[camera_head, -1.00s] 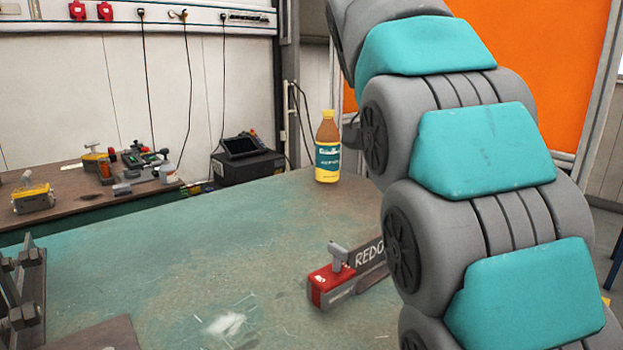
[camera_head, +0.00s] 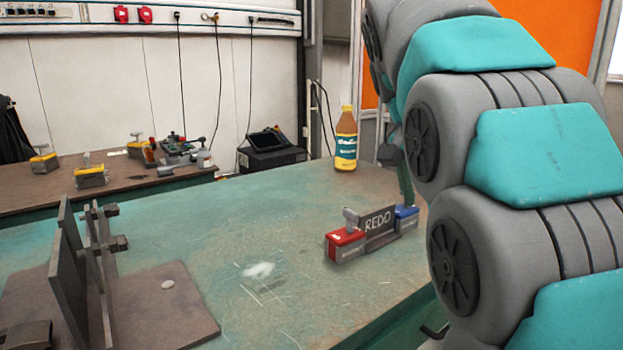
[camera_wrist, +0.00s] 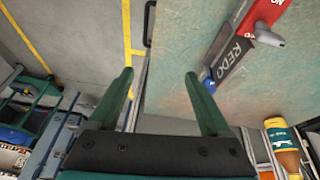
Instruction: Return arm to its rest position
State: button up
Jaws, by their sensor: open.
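My arm, grey with teal covers, fills the right side of the head view. My gripper (camera_wrist: 160,85) shows in the wrist view with its two green fingers spread wide and nothing between them. It hangs over the table's edge, with floor on one side and the green tabletop (camera_wrist: 180,45) on the other. In the head view the gripper end is mostly hidden behind my arm.
A REDO sign (camera_head: 378,228) stands between a red clamp block (camera_head: 345,245) and a blue one (camera_head: 405,217). A bottle (camera_head: 346,140) stands at the table's back edge. A dark metal fixture (camera_head: 85,270) is at left. The table's middle is mostly clear.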

jog(key=s+a+f+n+g+y, duration=0.2)
jog(key=s+f+n, duration=0.3)
jog(key=s+f, duration=0.9)
jog(key=s+a+f+n+g+y, duration=0.1)
jog(key=s+f+n, duration=0.3)
jog(key=s+f, duration=1.1)
jog(key=shift+s+a+n+g+y, duration=0.4)
jog(key=shift+s+a+g, duration=0.1)
jog(key=shift+s+a, duration=0.15)
